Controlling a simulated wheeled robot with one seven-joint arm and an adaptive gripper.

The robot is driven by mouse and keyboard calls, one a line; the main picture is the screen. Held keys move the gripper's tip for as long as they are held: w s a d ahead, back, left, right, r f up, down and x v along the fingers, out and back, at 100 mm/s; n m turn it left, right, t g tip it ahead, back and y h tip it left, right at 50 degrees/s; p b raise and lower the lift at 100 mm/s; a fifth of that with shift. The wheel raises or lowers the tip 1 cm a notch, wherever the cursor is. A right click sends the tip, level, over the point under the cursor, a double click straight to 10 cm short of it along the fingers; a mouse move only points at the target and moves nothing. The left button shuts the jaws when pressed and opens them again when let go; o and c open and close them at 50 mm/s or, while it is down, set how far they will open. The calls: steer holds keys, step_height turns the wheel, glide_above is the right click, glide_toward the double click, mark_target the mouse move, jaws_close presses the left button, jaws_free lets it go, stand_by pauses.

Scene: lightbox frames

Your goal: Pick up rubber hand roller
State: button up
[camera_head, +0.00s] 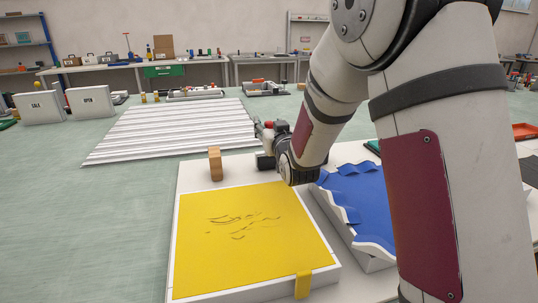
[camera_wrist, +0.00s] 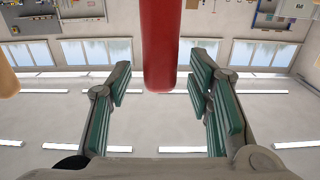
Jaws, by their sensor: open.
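My gripper (camera_wrist: 160,72) is open, its two green-padded fingers spread apart. A red rounded bar (camera_wrist: 161,40), which looks like the handle of the rubber hand roller, comes down from the top edge of the wrist view. Its end lies between the fingertips, with a gap on both sides. The rest of the roller is outside that view. In the head view my gripper (camera_head: 264,138) is low at the back edge of the white table, and a small red patch (camera_head: 268,125) shows beside it. The roller's head cannot be made out clearly there.
A yellow-covered white panel (camera_head: 255,235) lies at the table's front. A wooden block (camera_head: 215,163) stands behind it, left of my gripper. A blue wavy sheet on a white frame (camera_head: 355,195) is on the right. A white ribbed panel (camera_head: 165,130) lies beyond.

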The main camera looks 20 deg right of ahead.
steer(key=shift+w, duration=0.35)
steer(key=shift+c, duration=0.6)
jaws_close()
steer(key=shift+r, duration=0.1)
